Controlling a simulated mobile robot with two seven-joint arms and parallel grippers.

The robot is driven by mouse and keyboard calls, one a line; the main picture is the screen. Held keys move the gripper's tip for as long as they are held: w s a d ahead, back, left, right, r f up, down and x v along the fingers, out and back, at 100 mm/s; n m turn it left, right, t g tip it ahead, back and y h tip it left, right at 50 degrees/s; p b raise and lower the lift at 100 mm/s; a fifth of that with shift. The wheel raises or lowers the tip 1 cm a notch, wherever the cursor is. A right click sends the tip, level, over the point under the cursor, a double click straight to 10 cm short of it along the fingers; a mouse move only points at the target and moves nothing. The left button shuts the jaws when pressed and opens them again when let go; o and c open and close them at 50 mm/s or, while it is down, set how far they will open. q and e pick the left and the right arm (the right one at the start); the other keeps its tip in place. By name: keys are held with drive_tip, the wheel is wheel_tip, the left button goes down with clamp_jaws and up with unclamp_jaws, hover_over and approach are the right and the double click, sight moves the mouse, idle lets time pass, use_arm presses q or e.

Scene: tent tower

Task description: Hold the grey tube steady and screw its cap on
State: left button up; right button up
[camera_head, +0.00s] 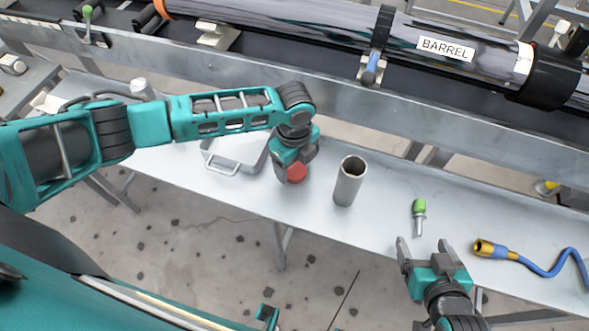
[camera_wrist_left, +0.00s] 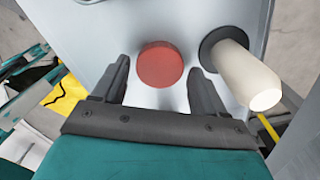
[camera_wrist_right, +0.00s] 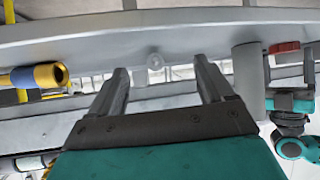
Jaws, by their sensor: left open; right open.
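The grey tube (camera_head: 348,181) stands upright on the metal bench, its open top facing up. It also shows in the right wrist view (camera_wrist_right: 248,75). The red cap (camera_head: 297,172) lies on the bench left of the tube, partly hidden by my left gripper (camera_head: 291,173). In the left wrist view the cap (camera_wrist_left: 159,65) sits ahead of and between the open left fingers (camera_wrist_left: 163,88), with gaps on both sides. My right gripper (camera_head: 423,247) is open and empty near the bench's front edge, right of the tube; its fingers also show in the right wrist view (camera_wrist_right: 160,85).
A green-handled tool (camera_head: 419,213) and a blue hose with a brass end (camera_head: 482,247) lie right of the tube. A grey tray (camera_head: 235,153) lies behind the left gripper. A large labelled barrel (camera_head: 445,48) runs behind the bench. Bare bench surrounds the tube.

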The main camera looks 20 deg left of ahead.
sight(295, 170)
use_arm(q)
drive_tip(key=shift+f, duration=0.55)
use_arm(e)
drive_tip(key=shift+f, duration=0.1)
use_arm(q)
drive_tip(key=shift+c, duration=0.4)
drive_tip(key=c, duration=0.7)
drive_tip(key=shift+r, duration=0.1)
wheel_tip(295, 170, up, 20)
drive_tip(key=p, duration=0.3)
use_arm(e)
wheel_tip(295, 170, up, 3)
drive_tip(key=shift+f, duration=0.1)
